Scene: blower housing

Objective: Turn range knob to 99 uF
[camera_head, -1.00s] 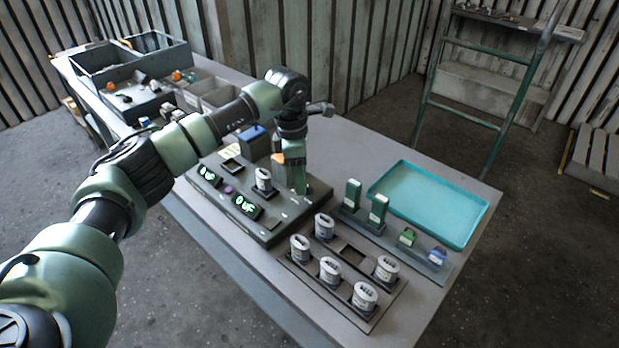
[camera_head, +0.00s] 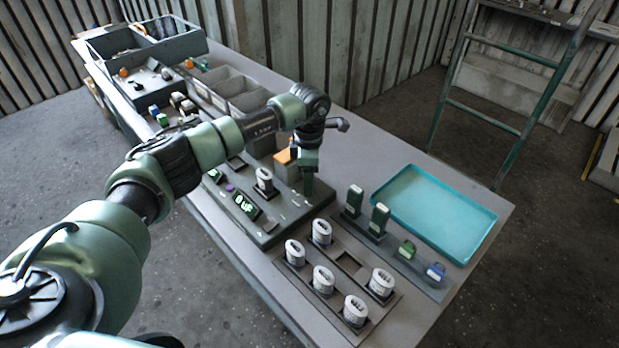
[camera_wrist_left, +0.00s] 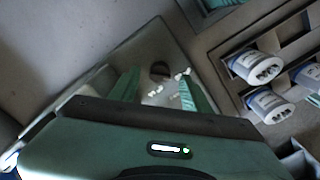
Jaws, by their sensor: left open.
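The dark test panel (camera_head: 268,233) stands on the table, with a lit green display (camera_head: 245,203) that appears to read 0 uF. A white capacitor (camera_head: 264,180) stands upright on the panel. My left gripper (camera_head: 308,192) points down over the panel's right part, open. In the left wrist view, the round dark range knob (camera_wrist_left: 159,70) lies between the green fingers of my left gripper (camera_wrist_left: 157,82), with white marks around it. A gap shows on both sides of the knob. In the head view the gripper hides the knob. My right gripper is not in view.
A rack (camera_head: 330,296) with several white capacitors stands in front of the panel. A strip (camera_head: 392,246) with green and blue parts and a teal tray (camera_head: 440,212) are to the right. Grey bins (camera_head: 235,85) stand at the back left.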

